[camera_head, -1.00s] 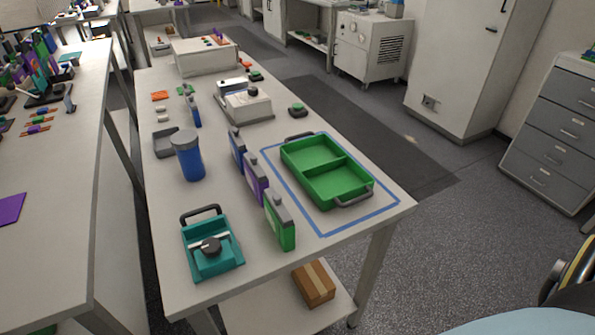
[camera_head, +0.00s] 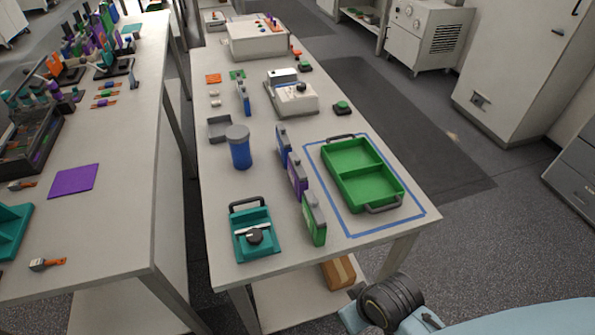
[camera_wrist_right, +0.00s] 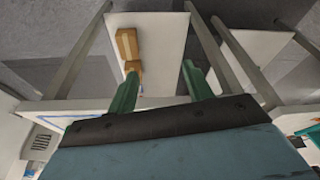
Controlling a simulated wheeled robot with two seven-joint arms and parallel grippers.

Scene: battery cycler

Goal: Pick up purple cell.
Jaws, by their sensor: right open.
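The purple cell (camera_head: 298,175) stands upright on the white table between a blue cell (camera_head: 283,146) and a green cell (camera_head: 314,218), all with grey tops. My right arm shows at the lower right of the head view, below and in front of the table; its fingertips cannot be made out there. In the right wrist view my right gripper (camera_wrist_right: 160,88) has its two green fingers spread apart with nothing between them. The purple cell cannot be made out in that view. My left gripper is not in view.
A green two-part tray (camera_head: 362,178) lies inside a blue outline right of the cells. A teal fixture (camera_head: 254,236), a blue jar (camera_head: 239,148) and a grey bin (camera_head: 219,128) are to the left. Cardboard boxes (camera_wrist_right: 127,45) sit on the lower shelf.

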